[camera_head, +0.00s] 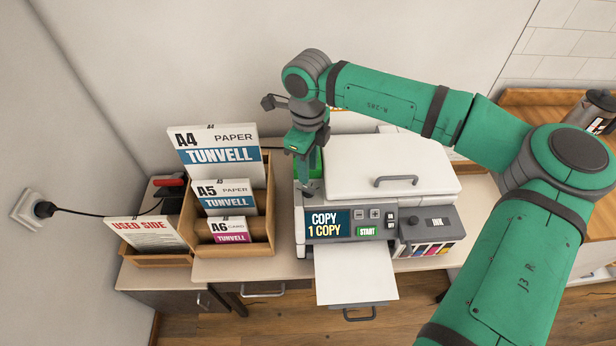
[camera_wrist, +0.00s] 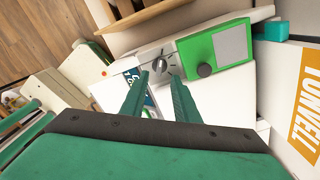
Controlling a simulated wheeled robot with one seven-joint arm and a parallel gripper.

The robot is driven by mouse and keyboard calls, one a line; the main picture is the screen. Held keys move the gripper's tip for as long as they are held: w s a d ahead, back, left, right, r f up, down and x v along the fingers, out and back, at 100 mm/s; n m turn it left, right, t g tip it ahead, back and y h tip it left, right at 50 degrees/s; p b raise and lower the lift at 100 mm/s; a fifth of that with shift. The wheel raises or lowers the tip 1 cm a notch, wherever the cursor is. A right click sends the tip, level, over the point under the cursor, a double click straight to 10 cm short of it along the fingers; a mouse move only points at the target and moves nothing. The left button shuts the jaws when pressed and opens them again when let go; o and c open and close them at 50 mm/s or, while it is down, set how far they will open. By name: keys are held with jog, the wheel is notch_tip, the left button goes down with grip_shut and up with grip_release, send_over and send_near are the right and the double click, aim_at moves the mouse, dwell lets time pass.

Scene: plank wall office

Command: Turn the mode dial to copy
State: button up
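The printer (camera_head: 345,180) stands on the table in the middle of the head view. Its blue screen (camera_head: 328,224) reads "COPY" and "1 COPY". The mode dial (camera_wrist: 160,65) is a round dark-and-grey knob on a pale panel in the wrist view. My gripper (camera_head: 307,186) points down over the printer's left end and hides most of the dial in the head view. In the wrist view, the two green fingers of my gripper (camera_wrist: 160,78) stand apart, with the dial showing just beyond and between their tips. I see no contact with the dial.
A wooden paper rack (camera_head: 262,200) stands left of the printer. A "USED SIDE" tray (camera_head: 150,258) is farther left. A printed-paper tray (camera_head: 356,274) juts out in front, with an ink unit (camera_head: 428,228) at the right.

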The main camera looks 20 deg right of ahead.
jog(key=shift+r, duration=1.85)
